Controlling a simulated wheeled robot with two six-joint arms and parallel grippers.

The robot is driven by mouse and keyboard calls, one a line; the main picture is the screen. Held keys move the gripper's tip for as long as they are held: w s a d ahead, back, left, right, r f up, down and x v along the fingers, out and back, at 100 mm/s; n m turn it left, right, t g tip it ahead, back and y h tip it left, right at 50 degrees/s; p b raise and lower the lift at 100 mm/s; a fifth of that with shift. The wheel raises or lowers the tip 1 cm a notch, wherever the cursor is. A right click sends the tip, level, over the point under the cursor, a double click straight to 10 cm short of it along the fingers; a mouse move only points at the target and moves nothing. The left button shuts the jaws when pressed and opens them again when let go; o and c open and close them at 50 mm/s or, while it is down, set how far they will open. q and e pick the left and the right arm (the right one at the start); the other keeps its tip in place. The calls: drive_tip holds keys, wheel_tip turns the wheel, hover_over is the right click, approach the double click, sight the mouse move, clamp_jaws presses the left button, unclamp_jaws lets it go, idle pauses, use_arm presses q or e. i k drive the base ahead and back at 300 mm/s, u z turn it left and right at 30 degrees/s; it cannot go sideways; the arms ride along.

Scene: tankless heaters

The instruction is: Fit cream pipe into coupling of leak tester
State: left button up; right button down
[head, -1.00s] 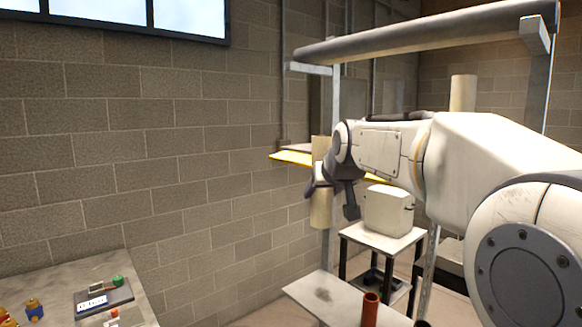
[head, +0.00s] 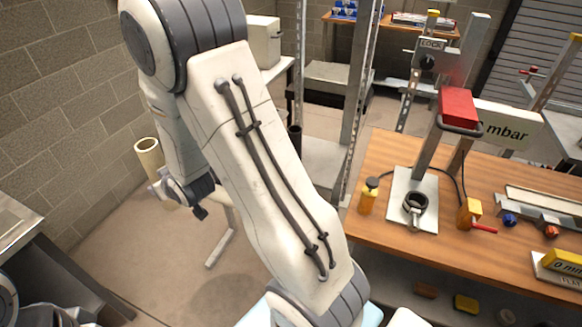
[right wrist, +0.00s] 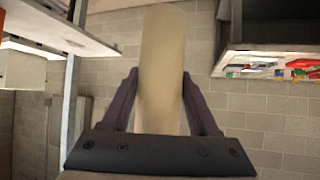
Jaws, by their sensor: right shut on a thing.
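The cream pipe (head: 147,150) is a hollow tube, held roughly upright but tilted, at the left of the head view. My right gripper (head: 176,190) is shut on it, clear of any surface. In the right wrist view the pipe (right wrist: 161,55) runs between the two dark fingers of the gripper (right wrist: 160,80). The leak tester (head: 456,112) stands on the wooden bench at the right, with a red block and an "mbar" display. Its coupling (head: 415,203), a dark ring, sits on a white plate, far from the pipe. My left gripper is out of view.
The wooden bench (head: 385,165) also carries a yellow bottle (head: 368,198), a yellow valve with a red handle (head: 469,213) and small fittings. A metal upright (head: 358,90) stands between arm and bench. A dark-edged table (head: 60,265) is at lower left. Open floor lies below the pipe.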

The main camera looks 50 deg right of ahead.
sight(415, 190)
drive_tip(key=u, duration=1.2)
drive_tip(key=i, duration=2.15)
drive_tip(key=z, duration=3.65)
drive_tip(key=i, duration=0.5)
drive_tip(key=z, duration=0.05)
